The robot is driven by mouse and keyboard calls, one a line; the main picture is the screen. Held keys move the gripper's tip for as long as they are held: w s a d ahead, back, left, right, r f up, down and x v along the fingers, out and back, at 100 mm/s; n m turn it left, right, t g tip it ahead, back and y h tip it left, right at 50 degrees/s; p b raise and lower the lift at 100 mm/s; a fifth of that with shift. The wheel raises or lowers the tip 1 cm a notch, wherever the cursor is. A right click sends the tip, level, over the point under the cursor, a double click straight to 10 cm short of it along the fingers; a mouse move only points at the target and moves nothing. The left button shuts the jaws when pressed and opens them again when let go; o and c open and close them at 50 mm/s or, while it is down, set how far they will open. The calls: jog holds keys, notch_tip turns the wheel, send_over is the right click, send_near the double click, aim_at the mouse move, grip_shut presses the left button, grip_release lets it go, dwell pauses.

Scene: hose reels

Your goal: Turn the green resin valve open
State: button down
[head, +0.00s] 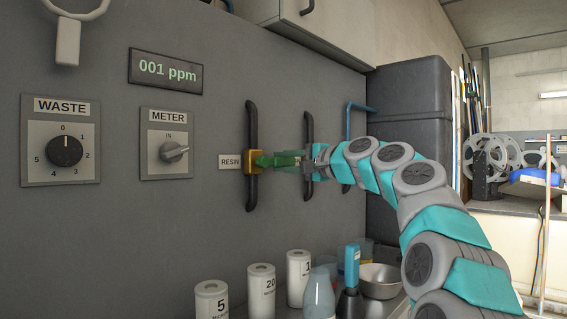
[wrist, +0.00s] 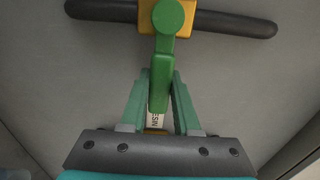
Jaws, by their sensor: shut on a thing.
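The green resin valve handle (head: 278,159) sticks out from a yellow valve body (head: 251,161) on a vertical dark pipe on the grey wall panel, beside the RESIN label (head: 230,162). In the wrist view the green handle (wrist: 161,65) runs down from the yellow body (wrist: 150,26) across the pipe. My gripper (head: 305,161) reaches it from the right. In the wrist view its two green fingers (wrist: 159,92) are shut on the lower end of the handle.
A WASTE dial (head: 65,151), a METER knob (head: 174,152) and a display reading 001 ppm (head: 165,69) are on the panel at left. Another dark pipe (head: 308,130) stands close behind my gripper. Below are numbered white canisters (head: 263,291), bottles and a metal bowl (head: 380,280).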

dwell(0.7)
jog(key=shift+r+n, duration=0.6)
jog(key=shift+n, duration=0.5)
jog(key=n, duration=0.1)
jog(key=r+n, duration=0.2)
jog(key=shift+s+a+n, duration=0.25)
jog(key=shift+n, duration=0.05)
jog(key=n, duration=0.1)
jog(key=r+n, duration=0.1)
jog(key=shift+s+a+r+n, duration=0.2)
jog(key=shift+s+a+n, duration=0.1)
jog(key=shift+s, duration=0.1)
jog(key=n, duration=0.1)
jog(key=s+a+r+n, duration=0.1)
jog(key=n, duration=0.2)
jog(key=shift+s+a+r+n+p, duration=0.15)
jog(key=shift+s+r+n+p, duration=0.1)
jog(key=shift+s+n+p, duration=0.1)
jog(key=n, duration=0.1)
jog(key=s+a+n, duration=0.1)
jog(key=n, duration=0.1)
jog(key=shift+s+a+r+n, duration=0.15)
jog(key=shift+s+r+n, duration=0.1)
jog(key=shift+s, duration=0.05)
jog(key=shift+s+a+n, duration=0.25)
jog(key=shift+s+n, duration=0.05)
jog(key=shift+n, duration=0.4)
